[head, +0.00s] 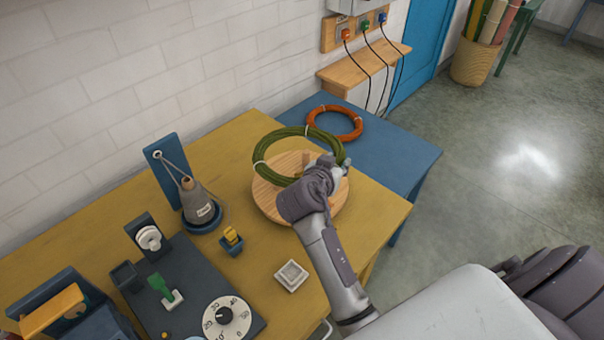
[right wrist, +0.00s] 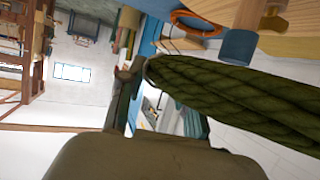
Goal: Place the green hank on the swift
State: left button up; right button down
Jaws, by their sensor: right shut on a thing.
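The green hank (head: 290,131) is a ring of dark green twisted wool with pale ties. In the head view it hangs over the swift, a round wooden disc (head: 266,201) with wooden uprights on the yellow table. My right gripper (head: 336,166) is shut on the right side of the ring. In the right wrist view the hank (right wrist: 230,95) runs out of the fingers (right wrist: 135,88) to the right. Part of the swift is hidden by my right arm and the hank. I cannot tell whether the hank touches the swift. My left gripper is not in view.
An orange hank (head: 336,122) lies on the blue table (head: 395,152) behind. A grey cone (head: 201,207) stands left of the swift. A small white dish (head: 291,276), a yellow-topped block (head: 231,240) and a dial panel (head: 227,317) are nearer. A wall shelf (head: 363,68) is behind.

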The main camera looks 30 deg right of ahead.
jog(key=shift+m+g, duration=0.3)
jog(key=shift+h, duration=0.4)
jog(key=f+b, duration=0.2)
jog(key=f, duration=0.1)
jog(key=f+b, duration=0.2)
jog(key=f, duration=0.1)
jog(key=shift+d+f+b, duration=0.2)
jog(key=shift+f+b, duration=0.1)
jog(key=shift+b, duration=0.05)
notch_tip(320, 180, down, 4)
jog(key=b, duration=0.2)
jog(key=shift+s+r+b, duration=0.1)
jog(key=shift+r+b, duration=0.05)
jog(key=shift+b, duration=0.25)
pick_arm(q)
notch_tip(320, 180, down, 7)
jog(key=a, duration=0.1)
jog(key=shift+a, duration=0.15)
pick_arm(e)
jog(key=c, duration=0.8)
grip_release()
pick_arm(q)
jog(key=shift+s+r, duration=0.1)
pick_arm(e)
jog(key=shift+o, duration=0.2)
